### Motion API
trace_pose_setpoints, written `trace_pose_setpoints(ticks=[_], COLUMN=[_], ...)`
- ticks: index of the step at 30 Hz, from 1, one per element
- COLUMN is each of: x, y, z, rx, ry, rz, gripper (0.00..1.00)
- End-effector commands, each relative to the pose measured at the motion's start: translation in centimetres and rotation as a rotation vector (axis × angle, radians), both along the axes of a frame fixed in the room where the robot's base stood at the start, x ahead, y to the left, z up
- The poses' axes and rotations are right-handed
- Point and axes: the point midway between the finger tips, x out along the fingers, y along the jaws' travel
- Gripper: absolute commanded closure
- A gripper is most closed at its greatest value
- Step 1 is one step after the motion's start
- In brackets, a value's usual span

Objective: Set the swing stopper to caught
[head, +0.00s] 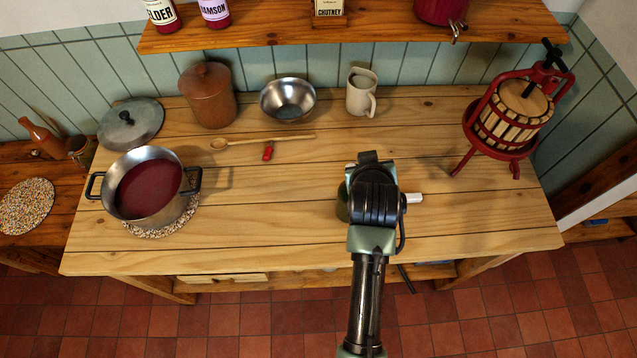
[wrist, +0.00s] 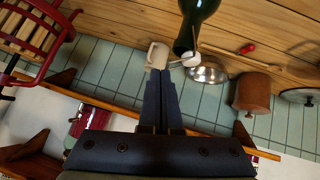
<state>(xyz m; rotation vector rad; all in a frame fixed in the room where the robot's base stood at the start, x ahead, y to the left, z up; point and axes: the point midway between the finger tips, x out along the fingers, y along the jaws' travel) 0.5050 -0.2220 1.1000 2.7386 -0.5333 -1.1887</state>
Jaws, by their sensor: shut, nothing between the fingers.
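A dark green bottle (wrist: 197,22) shows at the top of the wrist view, its neck toward the picture's middle. The white swing stopper (wrist: 191,61) is at the neck's end, and a thin wire shows beside it. I cannot tell whether the stopper is seated on the mouth or hangs beside it. My gripper (wrist: 161,76) is shut and empty, its fingertips just short of the stopper and apart from it in the picture. In the head view a sliver of the green bottle (head: 342,206) shows left of my wrist; my arm hides the rest.
A pot of red jam (head: 150,187) stands on a mat at left. A cream jug (head: 361,92), metal bowl (head: 287,99) and brown crock (head: 207,95) line the back. A red fruit press (head: 505,115) stands at right. A shelf (head: 360,30) overhangs the back. The middle is mostly clear.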

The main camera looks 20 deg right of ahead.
Motion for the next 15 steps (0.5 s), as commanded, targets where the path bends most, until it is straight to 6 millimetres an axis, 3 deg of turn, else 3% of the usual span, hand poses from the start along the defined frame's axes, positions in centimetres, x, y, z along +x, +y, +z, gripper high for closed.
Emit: trace_pose_setpoints(ticks=[7, 15], x=[0.1, 0.1], y=[0.3, 0.3], z=[-0.1, 1.2], rx=[-0.003, -0.005], ry=[0.002, 0.002], rz=[0.006, 0.006], gripper=[1.00, 1.00])
